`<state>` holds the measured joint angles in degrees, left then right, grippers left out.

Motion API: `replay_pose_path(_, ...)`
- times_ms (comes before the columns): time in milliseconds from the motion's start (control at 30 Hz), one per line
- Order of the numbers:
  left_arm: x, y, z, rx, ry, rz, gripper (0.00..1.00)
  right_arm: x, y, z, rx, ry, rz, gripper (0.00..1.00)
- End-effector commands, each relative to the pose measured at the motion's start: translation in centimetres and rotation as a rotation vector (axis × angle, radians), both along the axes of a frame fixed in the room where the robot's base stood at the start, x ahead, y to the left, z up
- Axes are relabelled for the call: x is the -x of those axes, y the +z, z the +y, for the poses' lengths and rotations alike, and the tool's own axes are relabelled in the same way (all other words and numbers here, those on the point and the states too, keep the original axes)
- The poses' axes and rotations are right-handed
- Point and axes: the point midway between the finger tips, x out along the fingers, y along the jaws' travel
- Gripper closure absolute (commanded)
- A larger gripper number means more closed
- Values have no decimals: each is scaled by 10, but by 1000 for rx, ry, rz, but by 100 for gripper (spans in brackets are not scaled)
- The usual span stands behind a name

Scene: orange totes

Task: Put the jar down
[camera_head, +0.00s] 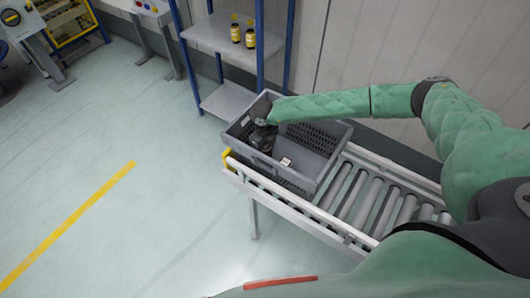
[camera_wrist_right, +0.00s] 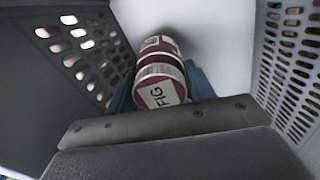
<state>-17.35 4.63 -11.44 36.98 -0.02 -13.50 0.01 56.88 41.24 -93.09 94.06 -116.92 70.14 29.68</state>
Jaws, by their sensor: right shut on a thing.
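A jar (camera_wrist_right: 160,75) with dark red and pale bands and a label reading "FIG" shows in the right wrist view. It sits between the blue fingers of my right gripper (camera_wrist_right: 163,88), which is shut on it. In the head view my right gripper (camera_head: 264,140) reaches down into the left part of a grey crate (camera_head: 262,169). The jar is mostly hidden there by the gripper. Perforated crate walls rise on both sides in the wrist view. I cannot tell whether the jar touches the crate floor. My left gripper is not in view.
The crate stands on a roller conveyor (camera_head: 372,200), with bare rollers to its right. A small pale item (camera_head: 286,162) lies in the crate near the front wall. The crate's right part looks empty.

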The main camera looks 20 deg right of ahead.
Motion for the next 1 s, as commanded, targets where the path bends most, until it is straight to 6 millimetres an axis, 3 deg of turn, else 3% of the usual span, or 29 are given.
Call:
replay_pose_path(233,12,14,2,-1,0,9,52,0,-19,1,1,-1,1,81)
replay_pose_path(433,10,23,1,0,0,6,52,-1,-41,1,-1,0,0,81)
replay_pose_path(800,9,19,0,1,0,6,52,-1,-47,0,-1,0,0,81)
replay_pose_path(833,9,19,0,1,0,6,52,0,-48,0,0,0,-1,45)
replay_pose_path(933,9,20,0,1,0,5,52,0,-47,0,0,0,-1,25)
replay_pose_path(1000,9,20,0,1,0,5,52,0,-47,0,0,0,0,25)
